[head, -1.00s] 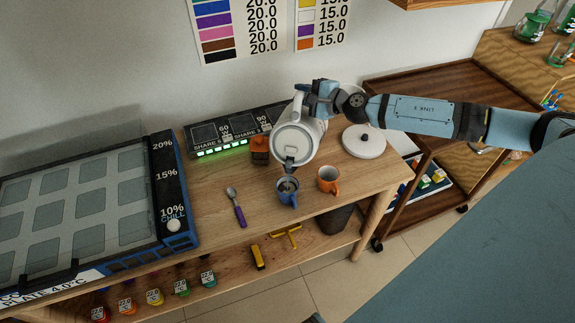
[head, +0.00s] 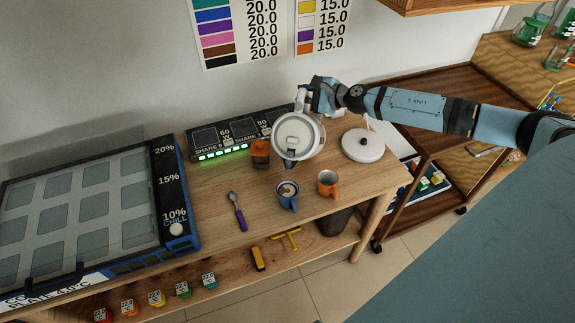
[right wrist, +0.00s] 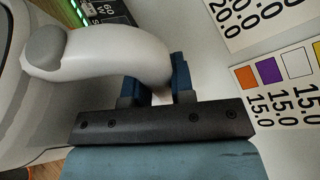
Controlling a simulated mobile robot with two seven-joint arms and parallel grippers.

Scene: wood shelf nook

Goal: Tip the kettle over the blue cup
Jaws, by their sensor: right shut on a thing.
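The white kettle (head: 298,136) is held in the air above the table, tilted with its lid side toward the head camera and its dark spout low. My right gripper (head: 318,98) is shut on the kettle's handle, which also shows between the fingers in the right wrist view (right wrist: 150,62). The blue cup (head: 288,194) stands upright on the table just below the spout, apart from it. Something pale shows inside the cup. No stream is visible between spout and cup. My left gripper is not in view.
An orange cup (head: 327,184) stands right of the blue cup. A round white kettle base (head: 363,146) lies behind it. A purple-handled spoon (head: 238,212) lies to the left, and a small brown jar (head: 260,152) stands behind. A chill plate (head: 85,215) fills the left.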

